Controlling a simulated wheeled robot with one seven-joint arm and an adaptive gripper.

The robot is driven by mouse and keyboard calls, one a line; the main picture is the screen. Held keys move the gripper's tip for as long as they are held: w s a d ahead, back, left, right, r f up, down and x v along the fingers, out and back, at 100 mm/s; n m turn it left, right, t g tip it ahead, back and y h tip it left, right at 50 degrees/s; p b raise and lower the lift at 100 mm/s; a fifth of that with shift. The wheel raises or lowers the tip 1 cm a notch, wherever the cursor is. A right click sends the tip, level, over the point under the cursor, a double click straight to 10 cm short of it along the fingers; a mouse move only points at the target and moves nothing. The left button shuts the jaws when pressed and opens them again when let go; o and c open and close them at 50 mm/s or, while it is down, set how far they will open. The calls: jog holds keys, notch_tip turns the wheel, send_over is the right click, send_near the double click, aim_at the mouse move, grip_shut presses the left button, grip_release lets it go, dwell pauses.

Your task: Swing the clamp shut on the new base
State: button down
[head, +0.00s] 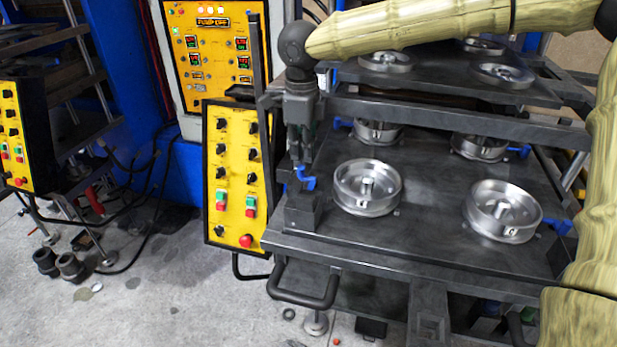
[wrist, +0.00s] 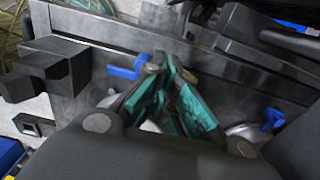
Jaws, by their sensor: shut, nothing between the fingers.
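My gripper (head: 300,158) points down over the left edge of the dark press plate (head: 410,231). It is shut and empty. A blue clamp (head: 306,178) sits just below it on a black block, left of the front left silver round base (head: 367,188). I cannot tell whether the fingers touch the clamp. In the wrist view my fingertips (wrist: 172,72) have teal pads, and a blue clamp (wrist: 128,69) is to their left, apart in the picture. The bases there are mostly hidden behind the fingers. I cannot tell which base is new.
The front right base (head: 502,211) has a blue clamp (head: 558,226) at its right. Two more bases stand behind, under an upper plate (head: 440,82) holding more round parts. A yellow control panel (head: 236,175) stands close left. A handle bar (head: 305,298) juts out in front.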

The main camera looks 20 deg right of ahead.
aim_at(304, 180)
jog(key=shift+s+d, duration=0.1)
jog(key=shift+s, duration=0.05)
dwell(0.3)
jog(key=shift+f, duration=0.2)
jog(key=shift+f, duration=1.5)
